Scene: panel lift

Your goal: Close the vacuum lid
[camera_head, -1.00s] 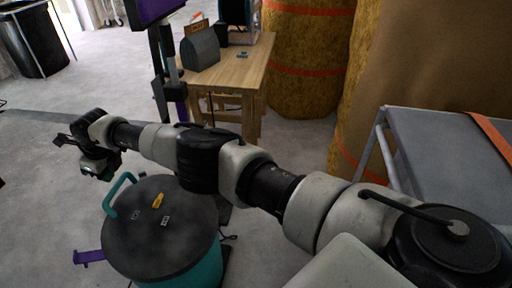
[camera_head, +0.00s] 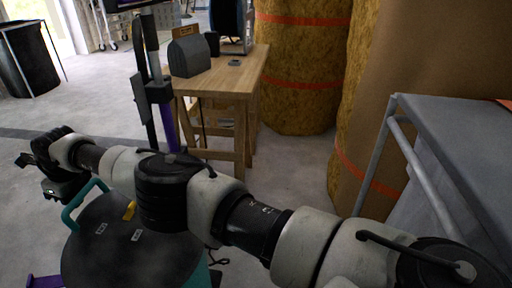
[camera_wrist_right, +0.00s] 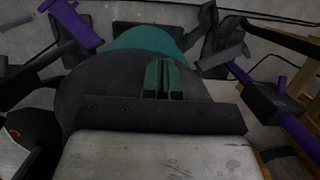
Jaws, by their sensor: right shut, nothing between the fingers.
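The vacuum is a teal drum (camera_head: 203,276) low at the left of the head view, largely cut off by the frame's bottom. Its round dark grey lid (camera_head: 125,250) lies over the drum's top, with two small labels and a yellow piece (camera_head: 129,211). I cannot tell whether it is fully seated. A teal handle (camera_head: 72,212) rises at its left edge. My right arm crosses above the lid. My right gripper (camera_head: 38,178) is beyond the lid's far left edge. In the right wrist view its green fingers (camera_wrist_right: 163,78) are together and empty. My left gripper is out of view.
A wooden table (camera_head: 225,80) with a grey box (camera_head: 190,55) stands behind the vacuum. Tall wrapped rolls (camera_head: 300,75) stand at back right. A grey cart (camera_head: 462,140) is on the right. A purple bracket (camera_head: 42,281) juts out lower left. Open floor lies at left.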

